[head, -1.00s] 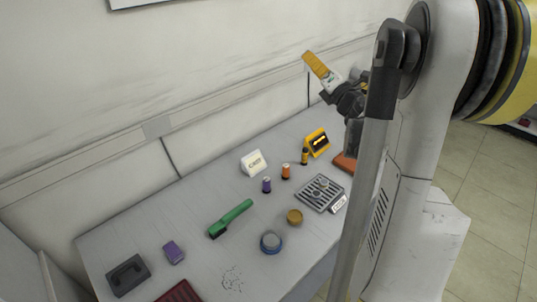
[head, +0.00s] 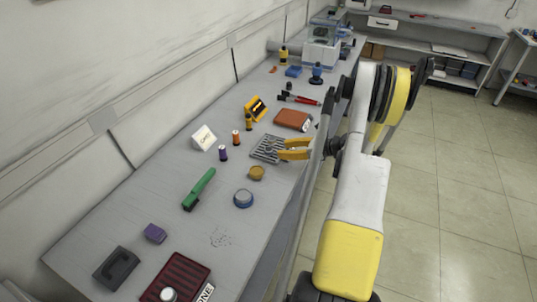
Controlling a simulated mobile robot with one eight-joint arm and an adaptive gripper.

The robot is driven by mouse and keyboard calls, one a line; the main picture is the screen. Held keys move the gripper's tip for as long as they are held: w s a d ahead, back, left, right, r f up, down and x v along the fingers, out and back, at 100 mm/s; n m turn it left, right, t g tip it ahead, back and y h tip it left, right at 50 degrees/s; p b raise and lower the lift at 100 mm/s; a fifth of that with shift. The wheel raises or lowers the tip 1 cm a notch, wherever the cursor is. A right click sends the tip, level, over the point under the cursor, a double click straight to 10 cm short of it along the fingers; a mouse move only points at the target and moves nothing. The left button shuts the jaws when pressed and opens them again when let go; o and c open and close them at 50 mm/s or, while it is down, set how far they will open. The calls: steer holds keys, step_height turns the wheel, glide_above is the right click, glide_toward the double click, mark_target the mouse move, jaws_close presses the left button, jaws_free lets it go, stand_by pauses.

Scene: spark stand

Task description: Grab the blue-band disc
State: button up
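The blue-band disc (head: 243,198) is a round grey piece with a blue band. It lies flat on the grey bench, near its front edge. My gripper (head: 281,149) has yellow fingers spread apart, with nothing seen between them. It is at the right end of a grey slotted tray (head: 262,157), up and to the right of the disc in the picture. Its height above the bench is hard to tell. Nothing hides the disc.
A tan round piece (head: 256,173) sits between the disc and the tray. A green-handled brush (head: 200,187) lies to the left. A dark red rack (head: 172,279) is at the near end. A brown box (head: 292,119) lies beyond the gripper. The bench in front of the disc is clear.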

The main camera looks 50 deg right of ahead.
mark_target(270, 149)
steer(key=b+x, duration=0.2)
steer(key=x, duration=0.5)
steer(key=shift+a+r, duration=0.1)
steer(key=shift+r, duration=0.05)
steer(key=shift+s+r, duration=0.1)
steer(key=shift+s, duration=0.05)
jaws_close()
